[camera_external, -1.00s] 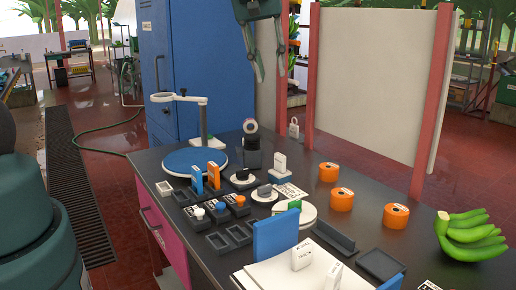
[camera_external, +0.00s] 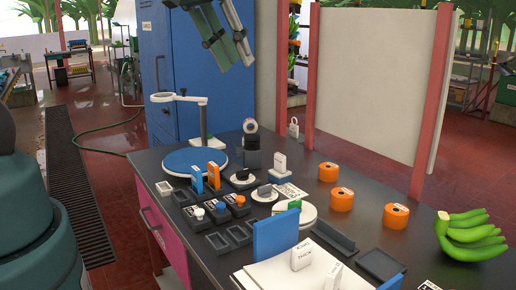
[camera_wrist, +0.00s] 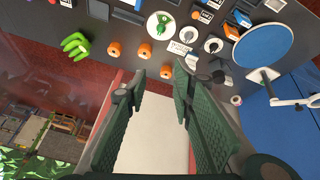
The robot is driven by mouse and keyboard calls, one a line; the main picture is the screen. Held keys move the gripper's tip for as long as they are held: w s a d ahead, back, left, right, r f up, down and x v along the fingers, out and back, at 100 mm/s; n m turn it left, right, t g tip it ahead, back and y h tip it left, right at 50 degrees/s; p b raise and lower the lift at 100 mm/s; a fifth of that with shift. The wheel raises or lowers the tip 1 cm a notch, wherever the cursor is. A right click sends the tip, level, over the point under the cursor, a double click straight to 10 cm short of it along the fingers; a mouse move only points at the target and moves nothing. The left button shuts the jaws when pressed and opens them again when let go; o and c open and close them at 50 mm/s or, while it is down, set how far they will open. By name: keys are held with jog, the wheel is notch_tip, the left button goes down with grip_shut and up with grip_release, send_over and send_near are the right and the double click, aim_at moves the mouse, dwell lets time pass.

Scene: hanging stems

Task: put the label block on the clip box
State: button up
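I cannot read which piece is the label block or which is the clip box. White tagged blocks stand upright on the table: one (camera_external: 280,163) near the middle on a small base, one (camera_external: 301,254) on the white board at the front. Small black labelled boxes stand at the table's left, one with a white top (camera_external: 197,214), one with a blue top (camera_external: 220,209). My gripper (camera_external: 231,62) is high above the table's back edge, in front of the blue cabinet. In the wrist view my gripper (camera_wrist: 161,76) is open, with nothing between its fingers.
Orange rolls (camera_external: 340,199) and green bananas (camera_external: 470,236) lie on the right. A blue disc with a ring stand (camera_external: 203,135) is at back left. A blue upright panel (camera_external: 275,236) stands in front. A white partition (camera_external: 370,75) rises behind the table.

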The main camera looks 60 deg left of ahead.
jog(key=s+d+f+m+t, duration=0.1)
jog(key=s+d+m, duration=0.2)
jog(key=s, duration=0.5)
jog(key=shift+s+f+m+t, duration=0.2)
jog(key=shift+s+m+t, duration=0.1)
jog(key=shift+m, duration=0.2)
jog(key=shift+d, duration=0.1)
notch_tip(320, 180, down, 32)
jog(key=b, duration=3.2)
jog(key=shift+o, duration=0.7)
